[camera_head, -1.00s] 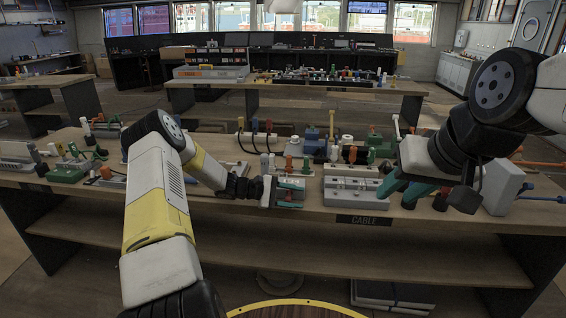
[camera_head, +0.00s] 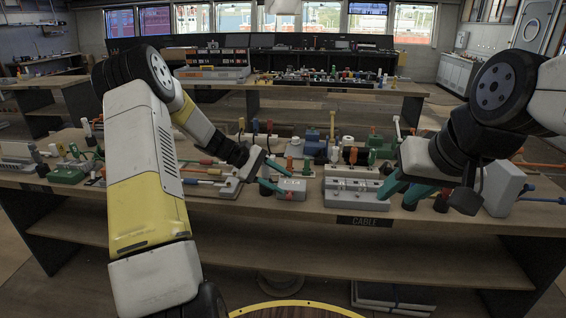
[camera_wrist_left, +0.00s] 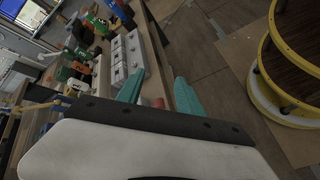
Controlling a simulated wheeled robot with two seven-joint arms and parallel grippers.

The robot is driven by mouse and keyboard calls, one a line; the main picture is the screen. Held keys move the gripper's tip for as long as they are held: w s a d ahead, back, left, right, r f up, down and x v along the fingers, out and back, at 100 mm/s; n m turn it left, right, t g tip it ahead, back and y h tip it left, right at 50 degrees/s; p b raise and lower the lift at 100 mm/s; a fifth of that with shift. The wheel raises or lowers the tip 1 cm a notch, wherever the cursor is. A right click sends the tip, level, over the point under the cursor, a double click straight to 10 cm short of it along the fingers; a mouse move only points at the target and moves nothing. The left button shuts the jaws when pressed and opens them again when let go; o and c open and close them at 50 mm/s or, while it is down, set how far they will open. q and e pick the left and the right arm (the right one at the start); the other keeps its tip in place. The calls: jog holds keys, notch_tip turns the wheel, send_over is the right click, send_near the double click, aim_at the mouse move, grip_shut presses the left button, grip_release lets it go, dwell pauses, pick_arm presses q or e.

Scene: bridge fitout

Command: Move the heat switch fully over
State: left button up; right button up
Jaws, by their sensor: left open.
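A small light grey box (camera_head: 297,184) with a reddish part on its front stands near the bench's front edge; I cannot tell for sure that it is the heat switch. My left gripper (camera_head: 286,183) is open, its teal fingers pointing down right at this box. I cannot tell whether they touch it. In the left wrist view the two teal fingers (camera_wrist_left: 158,92) are apart, with a small reddish piece (camera_wrist_left: 158,103) low between them, partly hidden by the gripper body. My right gripper (camera_head: 402,191) has its teal fingers spread over the bench, right of the grey switch panel.
The long grey panel (camera_head: 355,184) with several fittings lies right of the box, above the CABLE label (camera_head: 364,221). Red- and blue-handled tools (camera_head: 200,171) lie to the left. Blue, green and orange fittings crowd behind. A yellow-rimmed round platform (camera_head: 290,308) is in front.

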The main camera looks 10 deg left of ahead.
pick_arm(q)
jog(key=s+r+m+y, duration=0.5)
jog(key=s+r, duration=0.7)
jog(key=shift+d, duration=0.45)
jog(key=shift+s+r, duration=0.1)
